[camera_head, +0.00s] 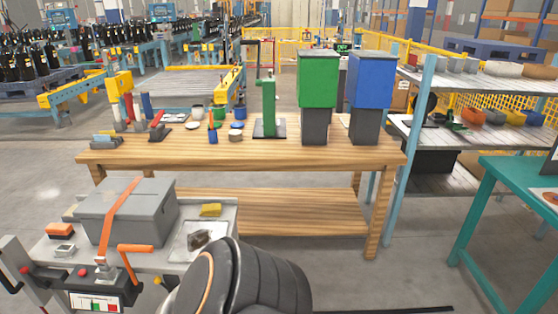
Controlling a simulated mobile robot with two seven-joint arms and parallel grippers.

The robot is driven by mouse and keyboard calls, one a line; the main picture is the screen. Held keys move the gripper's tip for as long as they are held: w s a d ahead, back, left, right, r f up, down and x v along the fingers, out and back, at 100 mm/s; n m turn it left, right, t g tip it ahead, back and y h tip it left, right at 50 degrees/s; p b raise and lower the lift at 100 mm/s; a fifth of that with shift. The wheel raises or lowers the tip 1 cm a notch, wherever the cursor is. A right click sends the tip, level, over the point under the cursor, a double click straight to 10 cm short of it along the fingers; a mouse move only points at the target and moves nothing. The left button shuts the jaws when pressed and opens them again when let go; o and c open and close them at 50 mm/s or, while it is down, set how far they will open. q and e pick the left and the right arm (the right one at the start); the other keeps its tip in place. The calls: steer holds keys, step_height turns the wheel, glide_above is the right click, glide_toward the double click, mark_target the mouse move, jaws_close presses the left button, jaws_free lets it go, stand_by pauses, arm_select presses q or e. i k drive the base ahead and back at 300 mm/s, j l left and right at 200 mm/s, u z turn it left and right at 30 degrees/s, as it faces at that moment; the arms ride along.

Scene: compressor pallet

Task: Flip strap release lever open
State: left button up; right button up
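A grey lidded box (128,212) sits on a light-topped bench or cart (224,215) at the lower left. An orange strap (122,208) crosses its lid and runs down its front to a small metal buckle (102,268). A dark rounded arm link of mine (245,280) fills the bottom centre, right of the lever. I see neither gripper's fingertips, and no gripper touches the lever.
An orange-and-black block (60,231), a yellow block (210,210) and a dark part (199,239) lie around the box. A black panel with a coloured label (95,301) is below the buckle. A wooden workbench (260,158) stands behind; a teal table (500,188) is at right. Floor between is clear.

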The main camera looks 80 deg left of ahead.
mark_target(158, 280)
steer(key=u, duration=3.6)
